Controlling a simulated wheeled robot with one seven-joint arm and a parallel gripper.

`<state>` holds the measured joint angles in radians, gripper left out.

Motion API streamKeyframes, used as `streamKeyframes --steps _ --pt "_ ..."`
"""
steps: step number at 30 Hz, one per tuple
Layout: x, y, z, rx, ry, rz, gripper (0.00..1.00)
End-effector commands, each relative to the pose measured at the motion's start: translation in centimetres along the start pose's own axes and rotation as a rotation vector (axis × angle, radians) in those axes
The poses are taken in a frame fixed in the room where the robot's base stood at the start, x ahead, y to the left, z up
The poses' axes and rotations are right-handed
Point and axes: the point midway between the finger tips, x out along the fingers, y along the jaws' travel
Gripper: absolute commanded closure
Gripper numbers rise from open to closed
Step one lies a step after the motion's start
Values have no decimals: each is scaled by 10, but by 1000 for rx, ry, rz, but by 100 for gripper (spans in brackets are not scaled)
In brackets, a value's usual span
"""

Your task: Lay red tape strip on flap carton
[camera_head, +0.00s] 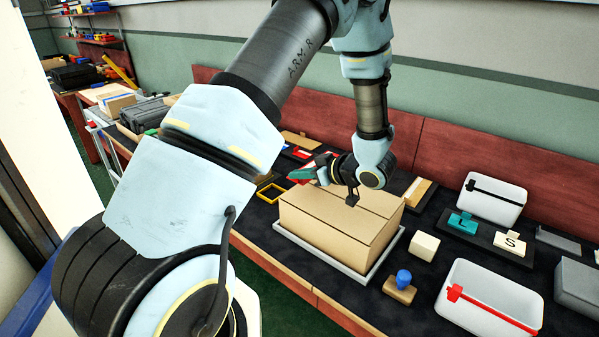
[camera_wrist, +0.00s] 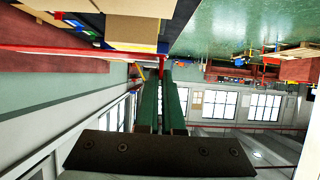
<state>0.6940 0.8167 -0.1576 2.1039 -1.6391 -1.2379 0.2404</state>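The flap carton (camera_head: 335,218) is a closed tan box, with a seam along its top. It sits on a light grey tray (camera_head: 385,252). My gripper (camera_head: 297,176) is above the carton's back left side, its green fingers pointing left and roughly level. In the wrist view my gripper (camera_wrist: 162,75) has its fingers close together on the tab of a red tape strip (camera_wrist: 75,51), which stretches left from the fingertips. In the head view only bits of red show beside the fingers. The strip is held in the air, apart from the carton.
A white bin (camera_head: 462,318) with a red strip across it stands front right; another white bin (camera_head: 508,212) has a black strip. A blue-knobbed stamp (camera_head: 403,280), a small tan block (camera_head: 424,246) and letter blocks (camera_head: 463,223) lie right of the carton. A yellow frame (camera_head: 270,192) lies left.

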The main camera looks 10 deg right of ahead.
Motion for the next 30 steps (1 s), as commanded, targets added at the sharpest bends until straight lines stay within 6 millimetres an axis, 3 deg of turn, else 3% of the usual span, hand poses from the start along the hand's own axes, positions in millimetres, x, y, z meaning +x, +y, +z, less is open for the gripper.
streamKeyframes --steps 30 --pt "27 0 54 1 0 0 100"
